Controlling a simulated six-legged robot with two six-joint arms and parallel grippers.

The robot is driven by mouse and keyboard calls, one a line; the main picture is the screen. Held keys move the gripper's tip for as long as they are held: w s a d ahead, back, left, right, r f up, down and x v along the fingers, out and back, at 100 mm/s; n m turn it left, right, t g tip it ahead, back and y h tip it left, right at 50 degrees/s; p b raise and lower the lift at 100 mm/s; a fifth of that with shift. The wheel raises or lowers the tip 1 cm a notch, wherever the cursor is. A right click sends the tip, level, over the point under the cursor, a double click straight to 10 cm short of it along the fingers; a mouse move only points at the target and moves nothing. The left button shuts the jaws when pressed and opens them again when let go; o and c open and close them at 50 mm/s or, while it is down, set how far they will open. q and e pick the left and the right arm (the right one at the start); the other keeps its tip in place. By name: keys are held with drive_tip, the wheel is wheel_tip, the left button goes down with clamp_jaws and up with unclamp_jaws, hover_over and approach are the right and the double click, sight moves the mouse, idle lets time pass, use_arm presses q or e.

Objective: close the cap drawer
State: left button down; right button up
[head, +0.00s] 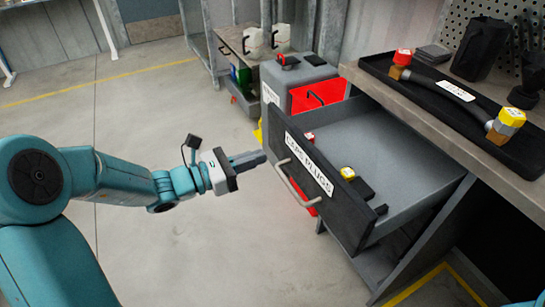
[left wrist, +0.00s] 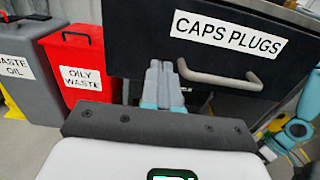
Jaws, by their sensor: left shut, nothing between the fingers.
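The cap drawer (head: 400,150) is pulled well out of the workbench in the head view. Its dark front (head: 300,165) has a "CAPS PLUGS" label and a grey bar handle (head: 292,180). The front and the handle (left wrist: 220,78) also show in the left wrist view. My left gripper (head: 262,157) is shut and empty, in front of the drawer front near its left part. In the left wrist view its fingertips (left wrist: 158,68) overlap the front just left of the handle; I cannot tell whether they touch it. My right gripper is not in view.
A red cap (head: 309,136) and a yellow cap (head: 347,172) are in the drawer. The bench top holds a black tray (head: 470,120) with a capped hose. A red oily waste bin (left wrist: 82,65) and grey waste oil bin (left wrist: 30,75) stand left. The floor at left is clear.

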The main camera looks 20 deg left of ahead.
sight(284, 148)
use_arm(q)
drive_tip(key=x, duration=0.3)
drive_tip(key=shift+d+f+b, duration=0.1)
drive_tip(key=shift+b, duration=0.25)
drive_tip(key=shift+w+d, duration=0.4)
drive_tip(key=shift+w, duration=0.1)
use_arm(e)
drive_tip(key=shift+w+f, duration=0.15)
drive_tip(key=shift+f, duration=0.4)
